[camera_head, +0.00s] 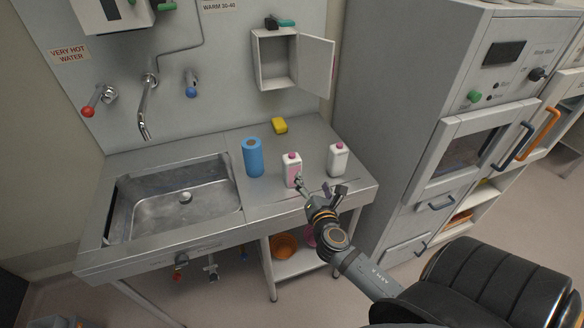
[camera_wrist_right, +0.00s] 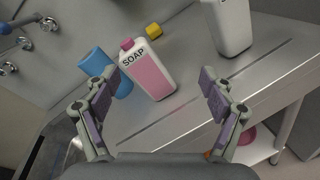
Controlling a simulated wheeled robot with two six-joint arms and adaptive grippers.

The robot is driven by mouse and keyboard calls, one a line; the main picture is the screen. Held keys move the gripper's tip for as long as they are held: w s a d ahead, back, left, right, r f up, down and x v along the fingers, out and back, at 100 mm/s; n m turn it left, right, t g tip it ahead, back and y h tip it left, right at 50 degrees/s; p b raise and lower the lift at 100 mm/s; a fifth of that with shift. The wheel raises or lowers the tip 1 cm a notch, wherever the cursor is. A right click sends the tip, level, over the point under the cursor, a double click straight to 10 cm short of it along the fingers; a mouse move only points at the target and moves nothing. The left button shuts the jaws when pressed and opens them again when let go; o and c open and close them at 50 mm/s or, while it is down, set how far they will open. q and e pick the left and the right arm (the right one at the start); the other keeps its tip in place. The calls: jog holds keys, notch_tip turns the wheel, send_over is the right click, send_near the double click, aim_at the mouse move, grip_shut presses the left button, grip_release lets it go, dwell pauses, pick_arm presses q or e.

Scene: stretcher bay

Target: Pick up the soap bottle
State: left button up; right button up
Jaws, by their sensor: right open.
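The soap bottle (camera_head: 292,170) is white with a pink label and a pink cap, and stands on the steel counter right of the sink. In the right wrist view the bottle (camera_wrist_right: 148,72), marked SOAP, stands beyond my fingers, left of the middle of the gap. My right gripper (camera_head: 319,188) is at the counter's front edge, just right of and in front of the bottle. Its two fingers (camera_wrist_right: 160,88) are spread wide with nothing between them. My left gripper is in neither view.
A blue roll (camera_head: 253,157) stands left of the bottle, and a second white bottle (camera_head: 337,160) stands right. A yellow sponge (camera_head: 279,125) lies behind. The sink (camera_head: 121,207) is at left, and a grey machine (camera_head: 400,110) stands right of the counter.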

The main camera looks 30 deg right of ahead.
aim_at(295, 163)
jog(key=w+n+y, duration=0.1)
jog(key=w+n, duration=0.1)
jog(key=n, duration=0.1)
jog(key=w+n+t, duration=0.1)
jog(key=w+n, duration=0.1)
jog(key=w+a+r+n+t+y+p, duration=0.1)
jog(key=w+n, duration=0.2)
jog(key=shift+w+r+n+y, duration=0.1)
jog(key=shift+n+y, duration=0.2)
jog(key=shift+f+x, duration=0.15)
jog(key=shift+x, duration=1.3)
jog(key=shift+f+x, duration=0.15)
jog(key=shift+x, duration=1.3)
jog(key=shift+s+d+r, duration=0.1)
jog(key=shift+s+d, duration=0.05)
jog(key=shift+s, duration=0.1)
jog(key=c, duration=0.4)
jog(key=shift+w, duration=0.1)
grip_shut()
